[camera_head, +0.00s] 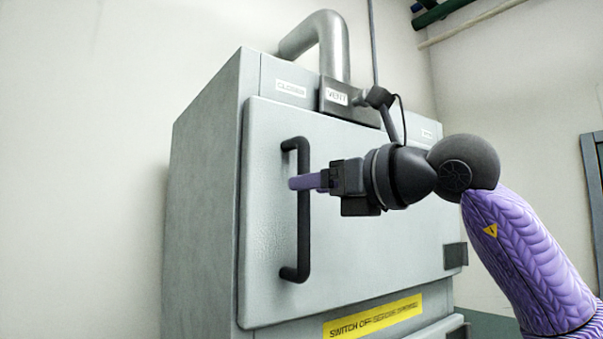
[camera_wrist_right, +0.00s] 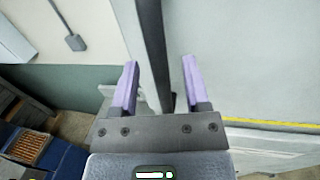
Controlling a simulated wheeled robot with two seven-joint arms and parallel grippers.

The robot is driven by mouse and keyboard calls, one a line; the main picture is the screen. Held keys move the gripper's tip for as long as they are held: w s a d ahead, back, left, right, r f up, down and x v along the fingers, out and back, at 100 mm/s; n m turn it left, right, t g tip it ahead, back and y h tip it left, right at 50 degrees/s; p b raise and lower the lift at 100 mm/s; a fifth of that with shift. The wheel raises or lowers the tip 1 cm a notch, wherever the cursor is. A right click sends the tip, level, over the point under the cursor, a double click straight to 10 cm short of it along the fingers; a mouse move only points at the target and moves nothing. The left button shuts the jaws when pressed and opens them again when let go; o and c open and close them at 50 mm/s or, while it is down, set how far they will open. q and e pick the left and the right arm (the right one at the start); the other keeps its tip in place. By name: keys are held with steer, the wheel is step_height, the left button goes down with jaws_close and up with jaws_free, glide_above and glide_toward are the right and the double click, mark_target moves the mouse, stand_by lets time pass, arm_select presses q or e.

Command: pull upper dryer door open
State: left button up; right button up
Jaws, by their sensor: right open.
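The upper dryer door (camera_head: 345,245) is a grey panel on the front of a grey cabinet, and it looks shut. A black vertical bar handle (camera_head: 303,240) is fixed near its left edge. My right gripper (camera_head: 295,183) is at the upper-middle part of the handle, with its purple fingers reaching to it from the right. In the right wrist view the fingers (camera_wrist_right: 160,75) are open, one on each side of the dark handle bar (camera_wrist_right: 154,50), with gaps visible. My left gripper is not in view.
A metal vent pipe (camera_head: 325,40) rises from the cabinet top. A yellow warning label (camera_head: 372,317) sits below the door. A plain wall (camera_head: 80,150) and open space lie left of the cabinet. The right wrist view shows a blue item (camera_wrist_right: 50,150) low at left.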

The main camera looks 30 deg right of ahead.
steer(key=shift+x, duration=1.25)
jaws_close()
steer(key=shift+r, duration=0.1)
stand_by(0.3)
